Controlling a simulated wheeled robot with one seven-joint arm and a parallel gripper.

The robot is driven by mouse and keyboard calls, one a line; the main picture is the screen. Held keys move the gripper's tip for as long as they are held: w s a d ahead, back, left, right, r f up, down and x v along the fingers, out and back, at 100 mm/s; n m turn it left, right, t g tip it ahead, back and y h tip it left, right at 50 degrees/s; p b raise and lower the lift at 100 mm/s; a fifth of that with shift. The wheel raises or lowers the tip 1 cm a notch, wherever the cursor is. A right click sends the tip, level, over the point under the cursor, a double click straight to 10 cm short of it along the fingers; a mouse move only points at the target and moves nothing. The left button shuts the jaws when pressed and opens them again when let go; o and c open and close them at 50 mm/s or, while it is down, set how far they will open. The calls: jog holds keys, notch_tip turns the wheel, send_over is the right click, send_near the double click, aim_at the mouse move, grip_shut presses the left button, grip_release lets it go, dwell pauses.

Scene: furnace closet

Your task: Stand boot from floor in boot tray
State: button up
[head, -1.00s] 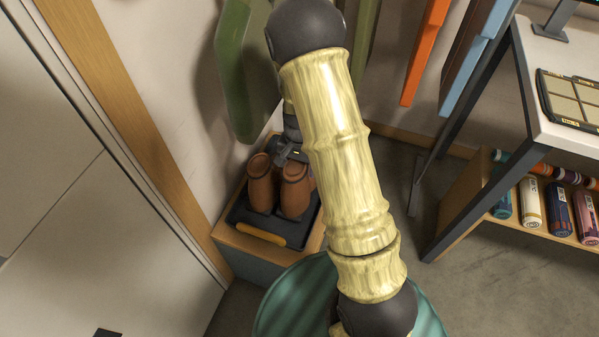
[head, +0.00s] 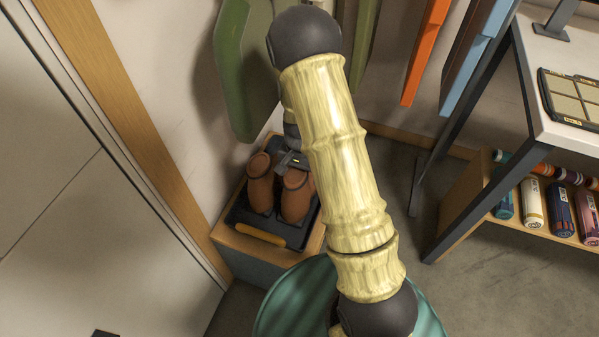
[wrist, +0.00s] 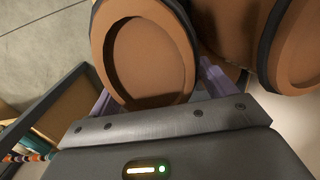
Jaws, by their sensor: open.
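Two brown boots stand upright side by side in the dark boot tray (head: 237,216), the left boot (head: 260,186) and the right boot (head: 296,199). My gripper (wrist: 158,88) is open, with a purple finger on either side of the right boot's top (wrist: 147,58). I cannot tell whether the fingers touch it. The left boot also shows at the upper right of the wrist view (wrist: 297,48). In the head view my arm hides the fingertips and part of the right boot.
A green hanging panel (head: 243,80) is close behind. A desk (head: 560,130) and shelf of rolls are right.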

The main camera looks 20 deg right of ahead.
notch_tip(320, 180, up, 12)
jog(key=p, duration=0.3)
jog(key=shift+r, duration=0.15)
dwell(0.5)
jog(key=s+r+n+t, duration=0.1)
jog(key=s+r+n, duration=0.2)
jog(key=s+r, duration=0.2)
jog(key=s+r+n+t, duration=0.1)
jog(key=s+r+n, duration=0.3)
jog(key=s, duration=0.5)
jog(key=shift+s+r+t, duration=0.2)
jog(key=shift+r+t, duration=0.1)
jog(key=shift+r, duration=0.15)
